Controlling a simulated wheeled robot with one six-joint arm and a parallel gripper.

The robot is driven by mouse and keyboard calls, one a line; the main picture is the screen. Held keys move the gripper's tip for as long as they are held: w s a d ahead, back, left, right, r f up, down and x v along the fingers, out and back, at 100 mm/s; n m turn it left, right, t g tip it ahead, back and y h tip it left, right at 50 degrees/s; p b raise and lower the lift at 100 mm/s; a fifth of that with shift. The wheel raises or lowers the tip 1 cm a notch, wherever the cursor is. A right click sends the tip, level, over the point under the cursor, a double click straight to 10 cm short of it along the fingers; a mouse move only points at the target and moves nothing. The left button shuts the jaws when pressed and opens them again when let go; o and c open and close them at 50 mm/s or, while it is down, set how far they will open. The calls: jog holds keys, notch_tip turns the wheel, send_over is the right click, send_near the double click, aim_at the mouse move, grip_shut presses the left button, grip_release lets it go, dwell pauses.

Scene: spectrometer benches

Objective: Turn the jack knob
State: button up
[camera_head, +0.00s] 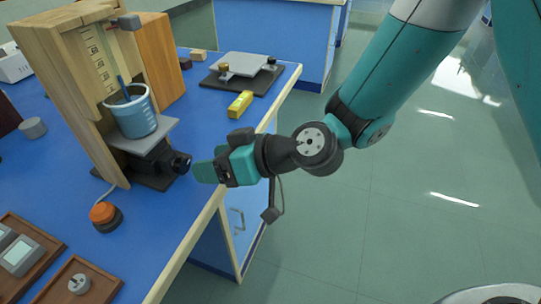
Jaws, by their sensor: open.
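The jack knob (182,162) is a black round knob on the right side of a dark lab jack (155,165). The jack stands on the blue bench, with a grey plate (168,131) on top. A blue beaker (135,117) with a stick in it stands on the plate. My gripper (206,163) has teal fingers and is open and empty. It is just right of the knob, over the bench's edge, with its fingers pointing at the knob. A small gap shows between them. The knob's far side is hidden.
A wooden stand with a scale (96,60) rises behind the jack. An orange-topped button (103,213) is at the front left, near wooden trays (97,287). A yellow block (240,104) and a dark-based plate device (243,68) lie farther back. Open floor is on the right.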

jog(key=b+v, duration=0.4)
jog(key=v, duration=0.7)
jog(key=shift+b, duration=0.4)
jog(key=shift+s+r, duration=0.1)
